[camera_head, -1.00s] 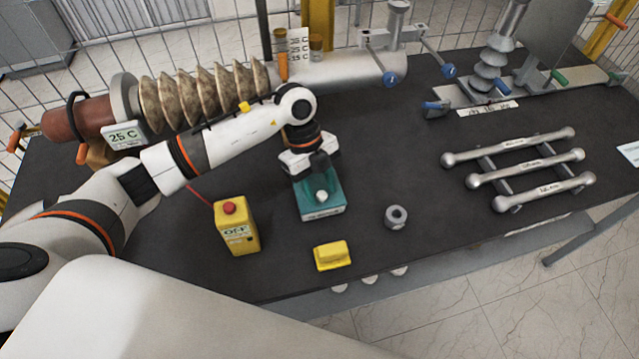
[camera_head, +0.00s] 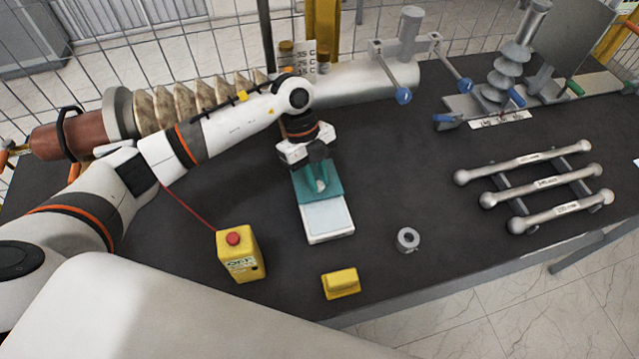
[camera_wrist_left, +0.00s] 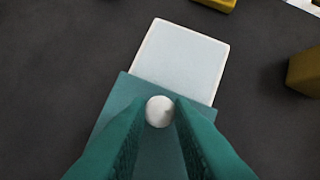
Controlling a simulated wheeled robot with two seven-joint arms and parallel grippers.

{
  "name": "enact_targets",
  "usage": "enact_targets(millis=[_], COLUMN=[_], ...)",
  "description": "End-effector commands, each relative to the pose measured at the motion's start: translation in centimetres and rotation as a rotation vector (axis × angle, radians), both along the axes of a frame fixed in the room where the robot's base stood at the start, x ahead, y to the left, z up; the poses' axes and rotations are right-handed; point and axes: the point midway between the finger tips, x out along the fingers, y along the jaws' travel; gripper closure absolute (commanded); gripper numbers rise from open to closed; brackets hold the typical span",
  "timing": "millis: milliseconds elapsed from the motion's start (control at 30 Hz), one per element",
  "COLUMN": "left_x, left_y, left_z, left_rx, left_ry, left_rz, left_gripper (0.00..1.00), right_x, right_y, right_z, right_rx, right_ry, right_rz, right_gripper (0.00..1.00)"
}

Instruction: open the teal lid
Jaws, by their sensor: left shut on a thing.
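The teal lid (camera_head: 328,192) lies on a white box (camera_head: 327,220) on the dark table, slid back so that the front part of the box's pale interior shows. My left gripper (camera_head: 320,183) is over the lid and shut on its white knob. In the left wrist view, the teal fingers (camera_wrist_left: 160,125) stand on either side of the round white knob (camera_wrist_left: 160,111), with the teal lid (camera_wrist_left: 112,100) below and the bare pale part of the box (camera_wrist_left: 182,60) beyond. My right gripper is not in view.
A yellow control box (camera_head: 239,258) with a red button stands left of the white box. A yellow block (camera_head: 341,284) and a grey nut (camera_head: 407,239) lie in front and to the right. Three silver bars (camera_head: 540,185) lie further right.

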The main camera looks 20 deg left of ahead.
Motion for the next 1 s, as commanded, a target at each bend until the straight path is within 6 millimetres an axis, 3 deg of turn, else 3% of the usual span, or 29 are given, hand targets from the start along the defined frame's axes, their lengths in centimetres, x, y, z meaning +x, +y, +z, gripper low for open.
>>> enact_targets(millis=[167,367,400,500,833,1000], left_x=[0.4,0.4,0.4,0.4,0.4,0.5], left_y=[0.3,0.3,0.3,0.3,0.3,0.3], left_z=[-0.3,-0.3,-0.3,-0.3,0.0,2.1], left_rx=[-0.002,-0.001,-0.001,-0.001,-0.002,-0.001], left_ry=[0.006,0.005,0.004,0.005,0.004,0.000], left_rz=[-0.002,-0.002,-0.001,-0.002,-0.002,-0.003], left_gripper=[1.00,1.00,0.73,0.57,0.57,0.57], right_x=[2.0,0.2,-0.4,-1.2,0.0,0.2], right_y=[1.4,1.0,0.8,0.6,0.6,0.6], right_z=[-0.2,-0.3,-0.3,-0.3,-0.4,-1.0], right_rx=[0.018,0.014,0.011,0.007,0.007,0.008], right_ry=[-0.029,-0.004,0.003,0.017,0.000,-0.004], right_rz=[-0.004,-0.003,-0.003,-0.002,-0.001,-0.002], right_gripper=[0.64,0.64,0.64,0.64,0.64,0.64])
